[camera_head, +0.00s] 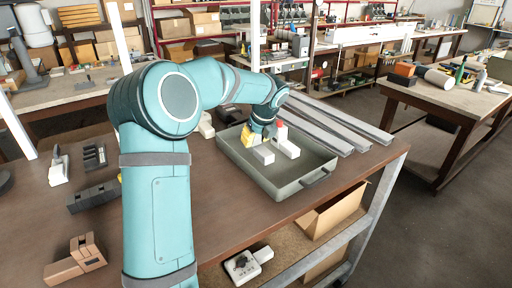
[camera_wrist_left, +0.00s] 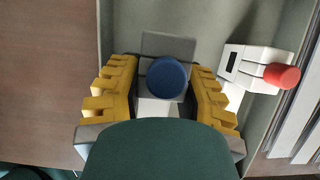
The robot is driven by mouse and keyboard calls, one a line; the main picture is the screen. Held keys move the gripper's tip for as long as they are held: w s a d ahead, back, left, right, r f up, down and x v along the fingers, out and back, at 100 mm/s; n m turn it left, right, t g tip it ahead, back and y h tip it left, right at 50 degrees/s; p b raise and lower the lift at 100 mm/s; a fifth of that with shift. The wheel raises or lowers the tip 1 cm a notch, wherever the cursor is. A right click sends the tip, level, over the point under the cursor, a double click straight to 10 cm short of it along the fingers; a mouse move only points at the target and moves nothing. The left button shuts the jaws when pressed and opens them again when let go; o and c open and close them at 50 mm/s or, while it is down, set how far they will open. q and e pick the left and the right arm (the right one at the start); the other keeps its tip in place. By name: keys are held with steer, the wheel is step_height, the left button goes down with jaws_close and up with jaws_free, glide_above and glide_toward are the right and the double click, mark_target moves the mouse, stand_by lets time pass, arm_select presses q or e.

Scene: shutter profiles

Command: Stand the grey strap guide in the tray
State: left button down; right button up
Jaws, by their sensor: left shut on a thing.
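The tray (camera_head: 305,187) is a shallow grey-green metal tray near the right end of the brown workbench; its floor and wall also show in the left wrist view (camera_wrist_left: 118,25). My left gripper (camera_head: 257,137) reaches down into it. In the left wrist view its yellow fingers (camera_wrist_left: 167,95) are shut on a grey part (camera_wrist_left: 168,46) with a round blue knob, which I take as the grey strap guide. A pale block of it (camera_head: 263,155) shows in the head view. Whether it touches the tray floor I cannot tell. My right gripper is not in view.
A white part with a red knob (camera_head: 287,148) is in the tray, right of the held part. Long metal profiles (camera_head: 340,125) lie behind the tray. Dark parts (camera_head: 93,196) and a brown block (camera_head: 76,259) lie on the left bench. The tray's front floor is clear.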

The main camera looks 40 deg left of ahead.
mark_target(264, 151)
arm_select(q)
steer(key=shift+f, duration=1.25)
steer(key=shift+f, duration=0.1)
steer(key=c, duration=0.7)
jaws_free()
steer(key=shift+o, duration=0.2)
steer(key=p+v, duration=0.1)
steer(key=v, duration=1.1)
steer(key=shift+p, duration=0.35)
steer(key=shift+a, duration=0.1)
